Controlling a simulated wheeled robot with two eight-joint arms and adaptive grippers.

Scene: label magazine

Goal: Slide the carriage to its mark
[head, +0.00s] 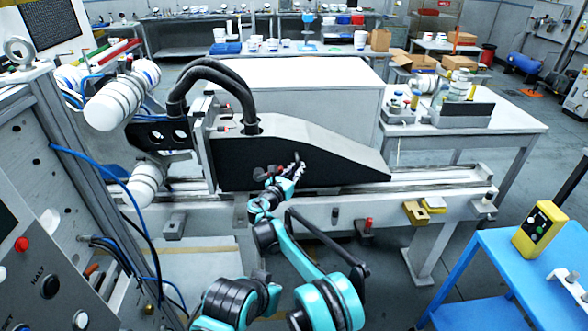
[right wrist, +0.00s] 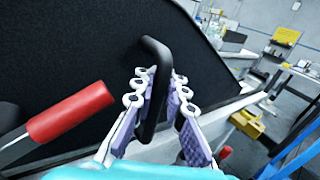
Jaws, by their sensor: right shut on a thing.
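The carriage (head: 330,146) is a long wedge-shaped body with a grey top and black side, sitting on a pale rail (head: 440,180). Its black side also fills much of the right wrist view (right wrist: 70,50). A black bar handle (right wrist: 153,50) stands out from that side. My right gripper (head: 297,169) is at the carriage's near side, and in the wrist view its fingers (right wrist: 156,88) are shut around the handle. A lever with a red grip (right wrist: 70,112) is left of the fingers. I cannot make out a mark for certain. My left gripper is not in view.
A yellow block (head: 415,213) is on the rail's front, toward its right end. The rail is bare right of the carriage nose. Black hoses (head: 215,75) rise from the carriage's left end. A blue table (head: 500,270) with a yellow box (head: 540,229) stands front right.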

